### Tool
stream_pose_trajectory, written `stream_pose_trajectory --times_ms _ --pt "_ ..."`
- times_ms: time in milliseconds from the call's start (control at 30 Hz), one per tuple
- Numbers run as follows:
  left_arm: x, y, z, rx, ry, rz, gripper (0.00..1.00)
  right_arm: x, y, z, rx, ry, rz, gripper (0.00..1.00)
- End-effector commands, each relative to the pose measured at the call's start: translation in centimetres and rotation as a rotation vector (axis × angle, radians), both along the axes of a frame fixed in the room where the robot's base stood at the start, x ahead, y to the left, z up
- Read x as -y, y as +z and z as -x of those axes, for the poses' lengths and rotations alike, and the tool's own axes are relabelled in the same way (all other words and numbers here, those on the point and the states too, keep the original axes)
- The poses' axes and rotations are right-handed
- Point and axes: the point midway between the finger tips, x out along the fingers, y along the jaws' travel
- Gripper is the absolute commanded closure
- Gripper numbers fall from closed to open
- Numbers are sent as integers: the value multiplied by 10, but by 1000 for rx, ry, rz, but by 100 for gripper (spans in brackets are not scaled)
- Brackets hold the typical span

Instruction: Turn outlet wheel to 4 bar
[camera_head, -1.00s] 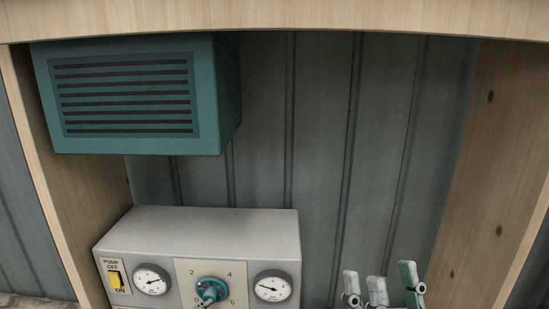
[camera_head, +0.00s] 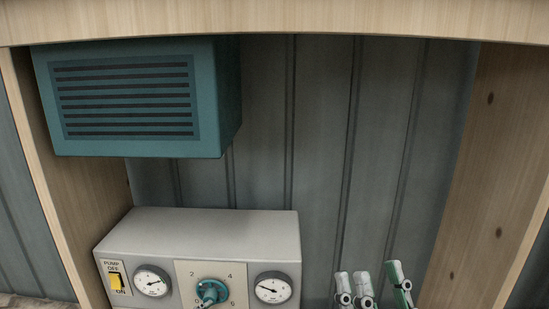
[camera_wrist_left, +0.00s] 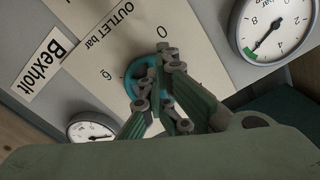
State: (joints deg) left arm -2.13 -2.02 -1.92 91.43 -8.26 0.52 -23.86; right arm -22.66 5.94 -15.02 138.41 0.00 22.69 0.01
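The teal outlet wheel (camera_head: 211,290) sits on a cream plate on the grey pump box, with 2, 4 and 6 printed around it. In the left wrist view the wheel (camera_wrist_left: 136,72) shows behind my left gripper (camera_wrist_left: 161,78). Its fingers are bent in on the wheel, and they hide most of its middle. The wheel's exact setting is hidden. My right gripper (camera_head: 378,270) is at the bottom right of the head view, to the right of the box, with fingers apart and nothing between them.
The pump box (camera_head: 215,222) carries a left gauge (camera_head: 152,281), a right gauge (camera_head: 272,288) and a yellow pump switch (camera_head: 117,282). A teal louvred box (camera_head: 135,95) hangs above. Wooden posts (camera_head: 500,170) stand at both sides.

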Motion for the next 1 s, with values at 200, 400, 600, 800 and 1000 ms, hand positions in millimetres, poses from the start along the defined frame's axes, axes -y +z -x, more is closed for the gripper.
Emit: stream_pose_trajectory --times_ms 200,400,600,800,1000 --pt "1 7 -1 15 -2 3 100 0 0 0 -4 0 1 60" --pt "1 7 -2 15 -2 3 100 0 0 0 -4 0 1 60" --pt "-1 6 -2 15 -2 2 100 0 0 -1 -7 0 2 60" --pt "-6 1 -1 11 -2 2 100 -2 -4 -6 -37 0 11 60" --pt "-6 -1 6 6 -1 2 100 -3 -18 -18 -133 -4 40 60"
